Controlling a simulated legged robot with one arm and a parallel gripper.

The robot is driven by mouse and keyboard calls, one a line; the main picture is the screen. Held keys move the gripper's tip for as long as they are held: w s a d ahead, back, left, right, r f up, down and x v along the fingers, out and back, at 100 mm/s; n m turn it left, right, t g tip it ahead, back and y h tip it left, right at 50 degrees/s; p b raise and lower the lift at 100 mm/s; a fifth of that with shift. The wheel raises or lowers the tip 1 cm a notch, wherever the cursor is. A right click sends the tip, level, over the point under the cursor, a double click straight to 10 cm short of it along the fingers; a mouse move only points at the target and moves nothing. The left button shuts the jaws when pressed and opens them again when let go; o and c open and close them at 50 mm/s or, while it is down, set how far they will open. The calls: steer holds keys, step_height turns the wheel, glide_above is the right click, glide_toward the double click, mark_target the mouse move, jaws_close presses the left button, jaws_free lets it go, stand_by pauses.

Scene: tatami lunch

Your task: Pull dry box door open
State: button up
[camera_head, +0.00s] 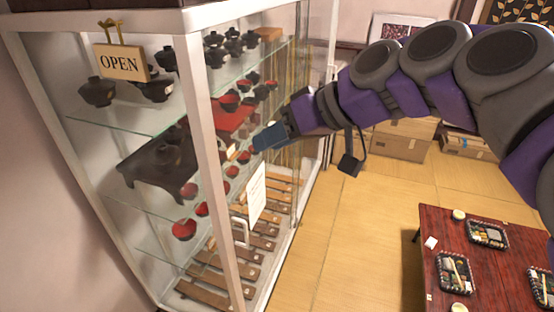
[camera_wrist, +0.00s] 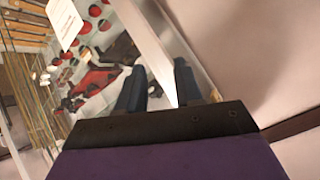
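The dry box (camera_head: 195,90) is a tall glass cabinet with a white frame, standing at the left in the head view. A white handle (camera_head: 239,230) shows low on its front, next to a white paper notice (camera_head: 257,194). My gripper (camera_head: 268,138) is in front of the glass, above and right of the handle. In the wrist view my gripper (camera_wrist: 158,88) has its two dark fingers apart. A white frame bar (camera_wrist: 150,45) runs into the gap between them in the picture. I cannot tell whether the fingers touch it or whether the door is ajar.
Glass shelves inside hold dark and red bowls (camera_head: 183,229) and wooden pieces. An OPEN sign (camera_head: 119,64) hangs at the upper left. A low red table (camera_head: 440,222) with lunch boxes stands at the right. Cardboard boxes (camera_head: 400,140) are behind. The tatami floor (camera_head: 345,235) between is clear.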

steer(key=shift+s+d+f+m+h+b, duration=0.1)
steer(key=shift+s+f+m+h+b, duration=0.05)
steer(key=shift+f, duration=0.5)
steer(key=shift+s+d+f+m+h+b, duration=0.1)
steer(key=shift+f+m+h+b, duration=0.05)
steer(key=shift+f, duration=0.45)
